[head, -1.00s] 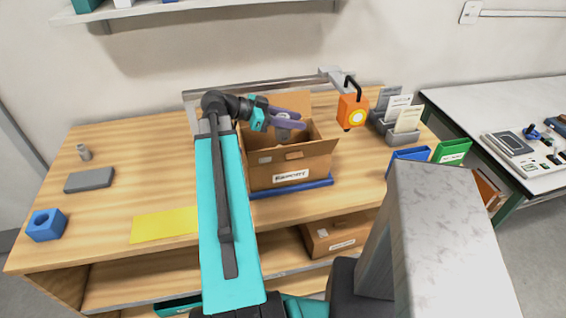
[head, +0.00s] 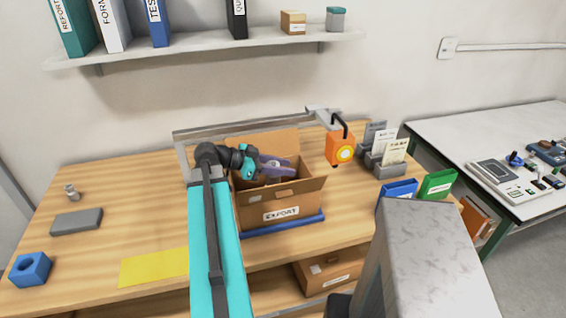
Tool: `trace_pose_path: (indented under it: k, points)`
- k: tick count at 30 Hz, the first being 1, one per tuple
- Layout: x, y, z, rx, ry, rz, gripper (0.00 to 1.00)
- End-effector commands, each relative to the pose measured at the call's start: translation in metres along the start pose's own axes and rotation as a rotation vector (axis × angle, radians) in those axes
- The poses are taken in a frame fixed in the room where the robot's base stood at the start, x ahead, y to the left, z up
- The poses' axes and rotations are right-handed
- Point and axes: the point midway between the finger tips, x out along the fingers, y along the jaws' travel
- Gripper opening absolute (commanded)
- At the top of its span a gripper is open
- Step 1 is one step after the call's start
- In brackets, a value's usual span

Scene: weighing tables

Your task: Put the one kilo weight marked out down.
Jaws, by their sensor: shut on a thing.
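My gripper (head: 277,167) has purple fingers and reaches into the open cardboard box (head: 262,208) marked EXPORT. It is shut on a grey thing, largely hidden by the fingers and the box walls; I cannot read any mark on it. A small grey metal weight with a knob (head: 71,192) stands upright at the left back of the wooden table (head: 130,218), well away from my gripper. I cannot read its marking either.
The box stands on a blue platform (head: 300,226) with an orange hanging scale (head: 341,148) to its right. A grey slab (head: 76,221), a blue block with a hole (head: 30,269) and a yellow mat (head: 152,266) lie left. Card holders (head: 384,164) stand right.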

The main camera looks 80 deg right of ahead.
Motion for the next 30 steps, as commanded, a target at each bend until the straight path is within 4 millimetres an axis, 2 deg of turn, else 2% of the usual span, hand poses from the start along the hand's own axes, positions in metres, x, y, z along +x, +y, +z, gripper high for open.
trace_pose_path:
  k: [9, 24, 30]
  points:
    - [0.008, 0.0, 0.017, 0.001, 0.004, 0.0, 0.0]
    - [0.009, 0.0, 0.021, 0.001, 0.004, 0.0, 0.0]
    - [0.012, 0.0, 0.028, 0.0, 0.004, 0.0, 0.0]
